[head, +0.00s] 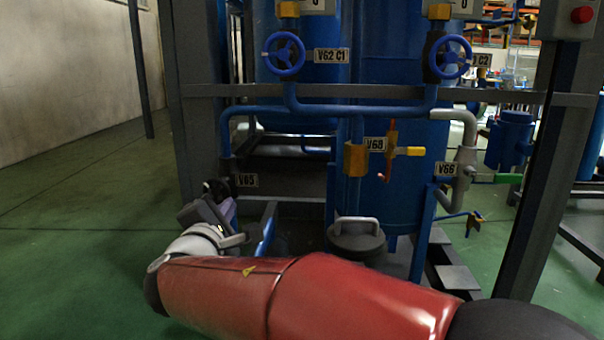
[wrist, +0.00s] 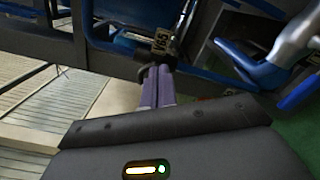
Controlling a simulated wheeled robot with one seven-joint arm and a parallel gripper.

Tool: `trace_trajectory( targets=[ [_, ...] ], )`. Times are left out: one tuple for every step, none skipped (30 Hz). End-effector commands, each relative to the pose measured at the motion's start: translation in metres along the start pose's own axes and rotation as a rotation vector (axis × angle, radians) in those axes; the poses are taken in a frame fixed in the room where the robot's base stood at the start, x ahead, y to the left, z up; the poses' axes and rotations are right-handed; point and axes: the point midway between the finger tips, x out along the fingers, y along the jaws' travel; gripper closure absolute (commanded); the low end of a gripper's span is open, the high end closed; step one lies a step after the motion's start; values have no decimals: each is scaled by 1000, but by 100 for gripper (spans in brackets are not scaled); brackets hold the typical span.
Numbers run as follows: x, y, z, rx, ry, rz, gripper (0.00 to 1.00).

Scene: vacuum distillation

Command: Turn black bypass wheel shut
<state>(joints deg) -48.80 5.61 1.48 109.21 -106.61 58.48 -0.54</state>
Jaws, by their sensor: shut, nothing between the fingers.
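The black bypass wheel (head: 215,190) is small and dark. It sits on the pipe at the V65 tag (head: 246,181), low on the left of the frame in the head view. My gripper (head: 229,206) is right at the wheel, just below it in the picture. In the wrist view the purple fingers of my gripper (wrist: 157,78) are together with nothing held between them. Their tips are at a dark rounded part just below the V65 tag (wrist: 162,41). Whether they touch the wheel I cannot tell; the wheel is mostly hidden there.
Blue wheels (head: 284,54) and (head: 450,57) are higher up. A dark lidded pot (head: 356,240) stands behind my red arm. Green floor (head: 75,230) is free at left.

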Motion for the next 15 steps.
trace_trajectory(
  targets=[
    [-1, 4, 0, 0, 2, 0, 100],
    [-1, 6, 0, 0, 3, 0, 100],
    [-2, 10, 0, 0, 5, 0, 100],
    [-2, 14, 0, 0, 5, -1, 100],
    [-3, 17, 0, 0, 6, -1, 100],
    [-4, 21, -1, 0, 7, -2, 100],
    [-5, 24, -1, -1, 8, -2, 100],
    [-6, 27, -2, -1, 9, -2, 100],
    [-6, 31, -2, -1, 8, -2, 100],
    [-7, 33, -2, -1, 8, -2, 100],
    [-8, 35, -2, 0, 6, -2, 100],
    [-8, 38, -2, 0, 5, -1, 100],
    [-9, 39, -3, 0, 5, -1, 100],
    [-9, 40, -2, 0, 4, -1, 100],
    [-10, 41, -3, 0, 3, 0, 100]
  ],
)
